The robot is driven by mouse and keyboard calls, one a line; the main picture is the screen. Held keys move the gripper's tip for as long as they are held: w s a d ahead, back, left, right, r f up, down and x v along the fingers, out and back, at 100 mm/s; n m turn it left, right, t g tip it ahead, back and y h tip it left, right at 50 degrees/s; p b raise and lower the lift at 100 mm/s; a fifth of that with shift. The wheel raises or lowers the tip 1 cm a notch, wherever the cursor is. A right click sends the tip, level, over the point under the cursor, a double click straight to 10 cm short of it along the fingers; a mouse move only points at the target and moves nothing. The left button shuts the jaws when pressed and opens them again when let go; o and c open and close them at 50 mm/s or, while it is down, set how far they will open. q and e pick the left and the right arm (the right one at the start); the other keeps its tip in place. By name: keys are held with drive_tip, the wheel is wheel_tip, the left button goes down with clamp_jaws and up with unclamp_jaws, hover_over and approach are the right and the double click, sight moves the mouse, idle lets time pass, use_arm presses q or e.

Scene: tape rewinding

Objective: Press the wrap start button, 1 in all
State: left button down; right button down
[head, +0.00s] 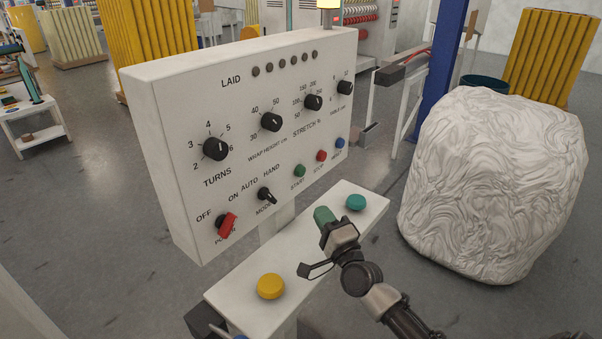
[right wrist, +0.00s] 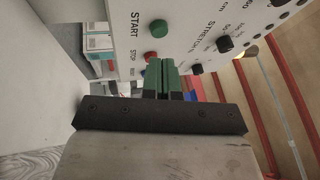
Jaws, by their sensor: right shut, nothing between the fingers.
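The white control panel (head: 180,190) stands tilted in the head view. Its green start button (head: 299,170) sits above the START label, left of the red stop button (head: 321,156) and a blue button (head: 340,143). My right gripper (head: 323,214) is shut and empty, its green fingertips below the start button and in front of the panel. In the right wrist view its fingertips (right wrist: 165,75) are together, pointing toward the panel near the START label (right wrist: 134,25) and two round buttons. I see no contact with a button. My left gripper does not show clearly.
A white ledge (head: 235,292) below the panel carries a yellow button (head: 270,286) and a teal button (head: 356,202), close to my right gripper. A big white wrapped bale (head: 490,185) stands at the right. Several knobs and a red power switch (head: 227,224) are on the panel.

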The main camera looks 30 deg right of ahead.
sight(300, 171)
drive_tip(key=w+d+r+m+h, duration=0.1)
drive_tip(key=d+r+m+h, duration=0.2)
drive_tip(key=d+m+h, duration=0.3)
drive_tip(key=shift+d+r+m+t+h, duration=0.15)
drive_tip(key=shift+d+m+t+h, duration=0.2)
drive_tip(key=shift+d+m, duration=0.2)
drive_tip(key=shift+w+a, duration=0.1)
drive_tip(key=w+a+b, duration=0.2)
drive_tip(key=w+a, duration=0.1)
drive_tip(key=w, duration=0.5)
drive_tip(key=shift+a, duration=0.2)
idle(1.4)
drive_tip(key=shift+w+a+b, duration=0.15)
drive_tip(key=shift+w+b, duration=0.15)
drive_tip(key=shift+w, duration=0.1)
